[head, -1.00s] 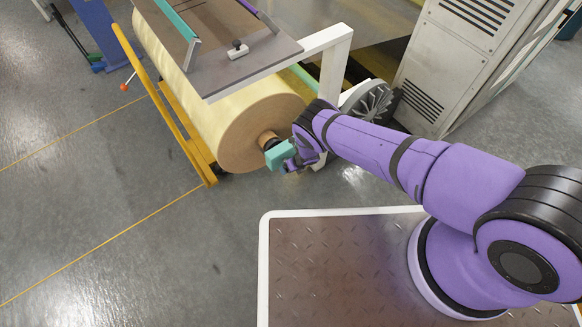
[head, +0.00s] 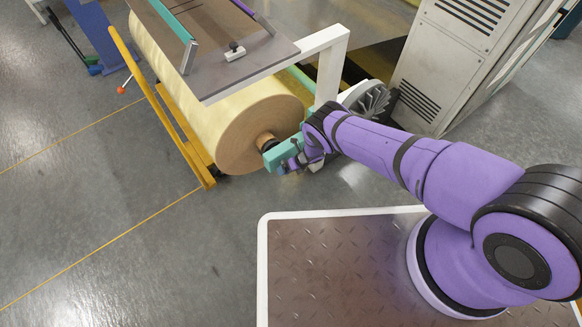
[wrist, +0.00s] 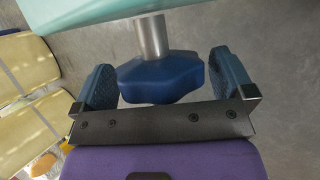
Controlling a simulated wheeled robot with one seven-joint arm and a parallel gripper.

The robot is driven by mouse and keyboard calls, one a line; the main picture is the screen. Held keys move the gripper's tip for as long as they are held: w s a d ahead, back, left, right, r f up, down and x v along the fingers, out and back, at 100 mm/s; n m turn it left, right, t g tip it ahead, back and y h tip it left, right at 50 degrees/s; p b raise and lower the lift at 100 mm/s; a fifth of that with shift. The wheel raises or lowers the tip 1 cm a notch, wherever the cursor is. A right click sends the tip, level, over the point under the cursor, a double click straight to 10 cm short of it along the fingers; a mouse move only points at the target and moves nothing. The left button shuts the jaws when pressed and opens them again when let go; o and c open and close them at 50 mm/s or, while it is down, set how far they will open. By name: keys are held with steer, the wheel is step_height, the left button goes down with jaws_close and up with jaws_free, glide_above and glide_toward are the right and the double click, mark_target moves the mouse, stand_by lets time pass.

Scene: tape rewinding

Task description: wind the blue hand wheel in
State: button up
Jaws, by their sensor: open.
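The blue hand wheel (wrist: 160,80) is a lobed knob on a short metal shaft (wrist: 151,38) in the wrist view. The shaft runs into a teal block (wrist: 90,18), which also shows in the head view (head: 273,158) by the end of the roll. My gripper (wrist: 170,82) is open, with one blue padded finger on each side of the wheel. Gaps show between the wheel and both fingers. In the head view my gripper (head: 296,160) is beside the teal block, and the wheel is mostly hidden by it.
A grey cabinet (head: 450,60) stands at the back right.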

steer(key=w+v, duration=0.1)
steer(key=v, duration=0.9)
steer(key=shift+s+r, duration=0.35)
steer(key=shift+s, duration=0.2)
steer(key=shift+d, duration=0.2)
